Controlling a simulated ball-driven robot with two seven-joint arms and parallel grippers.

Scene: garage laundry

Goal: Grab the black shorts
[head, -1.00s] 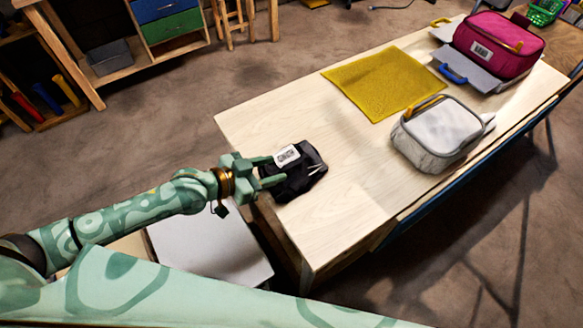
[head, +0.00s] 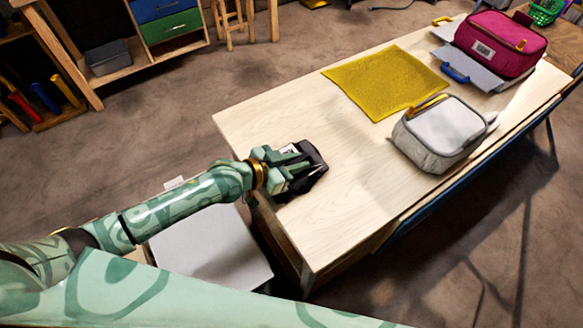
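The black shorts (head: 312,172) lie as a small folded bundle on the near left part of the light wooden table, with a pale printed tag partly covered by my gripper. My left gripper (head: 296,160) reaches over the bundle from the left. Its green fingers look apart, over the tag side of the shorts; whether they touch the cloth is hard to tell. The left part of the shorts is hidden under the hand. My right gripper is not in view.
On the table (head: 345,215) lie a yellow mat (head: 385,80), a grey-white bag (head: 440,135) and a magenta bag (head: 498,42) farther right. A pale surface (head: 215,250) sits below the table's left edge. Table space right of the shorts is clear.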

